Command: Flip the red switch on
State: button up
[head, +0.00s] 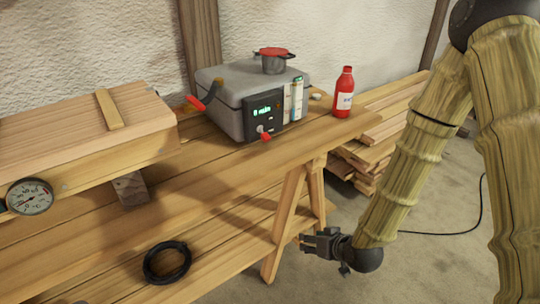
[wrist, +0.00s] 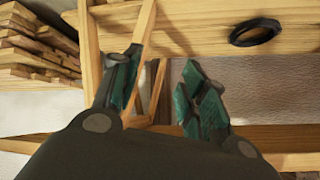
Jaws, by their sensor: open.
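A grey box (head: 222,92) stands on the wooden bench and has a dark front panel (head: 257,112) with a lit green display. A small red switch (head: 265,136) sticks out low on this panel, pointing down. A red-tipped lever (head: 196,103) is on the box's left side. My gripper (head: 304,240) is open and empty, below and right of the box, beside the bench's trestle leg. In the wrist view, my gripper's greenish fingertips (wrist: 163,78) are spread with nothing between them. The switch does not show in the wrist view.
A red bottle (head: 344,92) stands right of the box, and a pot with a red lid (head: 272,60) sits on top. A round gauge (head: 30,196) is at left. Stacked boards (head: 372,145) lie behind the trestle.

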jog(key=w+a+r+n+t+y+b, duration=0.2)
jog(key=w+a+r+t+y+b, duration=0.15)
jog(key=w+r+b, duration=0.55)
jog(key=n+t+y+b, duration=0.2)
jog(key=n+t+y, duration=0.1)
send_near(267, 136)
jog(key=b+x, duration=0.2)
jog(key=x, duration=0.6)
grip_shut()
